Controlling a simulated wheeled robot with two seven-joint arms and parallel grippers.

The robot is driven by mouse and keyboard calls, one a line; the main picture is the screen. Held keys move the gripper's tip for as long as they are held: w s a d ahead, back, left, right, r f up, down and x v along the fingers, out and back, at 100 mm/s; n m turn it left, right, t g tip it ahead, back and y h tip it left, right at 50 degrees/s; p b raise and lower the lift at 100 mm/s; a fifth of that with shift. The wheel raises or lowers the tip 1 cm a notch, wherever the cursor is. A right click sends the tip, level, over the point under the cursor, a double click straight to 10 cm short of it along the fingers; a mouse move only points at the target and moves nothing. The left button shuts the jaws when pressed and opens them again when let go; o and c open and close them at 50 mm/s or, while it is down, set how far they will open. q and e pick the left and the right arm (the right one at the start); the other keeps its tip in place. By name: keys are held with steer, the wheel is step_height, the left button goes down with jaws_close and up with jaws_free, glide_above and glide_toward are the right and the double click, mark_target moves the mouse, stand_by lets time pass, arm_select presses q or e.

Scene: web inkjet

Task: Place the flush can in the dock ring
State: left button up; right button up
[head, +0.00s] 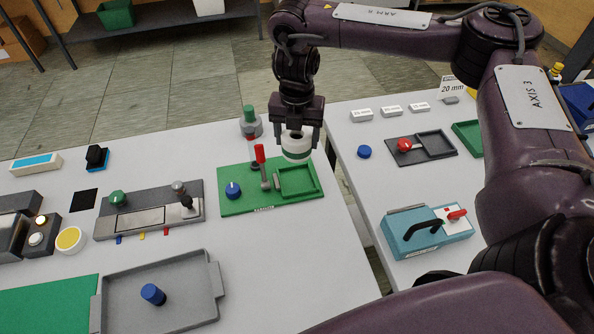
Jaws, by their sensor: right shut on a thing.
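My right gripper (297,137) points down and is shut on a white can with a green band (296,153), which I take to be the flush can. It holds the can over the far right corner of a green board (240,206). The board carries a blue knob, a red-handled lever (261,160) and a raised square tray (299,179). Whether the can touches anything below it is hard to tell. I cannot make out for sure which part is the dock ring. A round grey holder with a green top (250,122) stands just left of the gripper. My left gripper is not in view.
A grey panel with a green knob (150,209) lies left of the board. A grey tray with a blue cylinder (190,301) is in front. Across a gap, the right table has a teal box with a black handle (408,245) and a dark tray with a red knob (436,146).

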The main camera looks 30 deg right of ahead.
step_height(320, 180, down, 8)
steer(key=shift+r+b, duration=0.15)
steer(key=shift+b, duration=0.55)
steer(key=shift+f+b, duration=0.5)
steer(key=shift+f, duration=1.4)
steer(key=o, duration=1.2)
steer(key=shift+f, duration=0.15)
step_height(320, 180, up, 12)
steer(key=shift+r+p, duration=0.2)
steer(key=shift+p, duration=1.05)
